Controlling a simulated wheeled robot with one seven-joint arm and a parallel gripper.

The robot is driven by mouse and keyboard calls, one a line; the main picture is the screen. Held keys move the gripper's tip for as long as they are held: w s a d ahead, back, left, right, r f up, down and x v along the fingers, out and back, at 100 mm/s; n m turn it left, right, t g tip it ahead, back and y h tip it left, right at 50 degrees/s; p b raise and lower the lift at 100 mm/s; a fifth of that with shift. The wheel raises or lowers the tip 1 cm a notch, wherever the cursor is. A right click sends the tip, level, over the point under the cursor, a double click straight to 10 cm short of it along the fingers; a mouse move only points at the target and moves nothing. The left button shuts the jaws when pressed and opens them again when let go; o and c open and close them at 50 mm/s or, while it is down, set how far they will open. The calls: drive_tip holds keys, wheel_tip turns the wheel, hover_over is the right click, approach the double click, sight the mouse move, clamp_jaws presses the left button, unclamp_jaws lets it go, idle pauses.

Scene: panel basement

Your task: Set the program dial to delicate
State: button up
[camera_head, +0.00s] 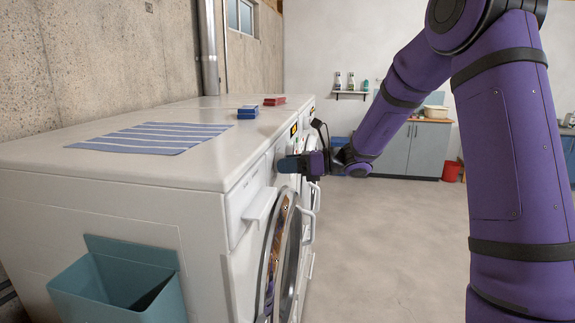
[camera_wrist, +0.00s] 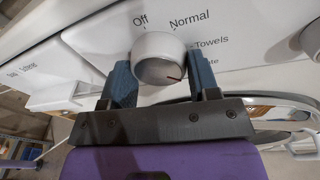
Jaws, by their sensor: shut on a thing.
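The round white program dial (camera_wrist: 158,48) sits on the white control panel in the wrist view. A short red mark shows on the dial's lower right face, toward the right finger. The printed labels "Off", "Normal" and "Towels" run around its upper and right side. A lower label ending in "ate" is partly covered by the right finger. My gripper (camera_wrist: 160,70) is shut on the dial, with one blue finger on each side. In the head view my gripper (camera_head: 290,164) is at the front panel of the near white washing machine (camera_head: 130,180), and the dial is hidden there.
A striped cloth (camera_head: 150,137), a blue box (camera_head: 247,112) and red boxes (camera_head: 274,101) lie on the machine tops. The round door (camera_head: 280,255) is below my gripper. A teal bin (camera_head: 115,285) hangs on the machine's near side. The floor to the right is clear.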

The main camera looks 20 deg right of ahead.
drive_tip(key=shift+f, duration=0.1)
drive_tip(key=o, duration=0.9)
drive_tip(key=v, duration=1.1)
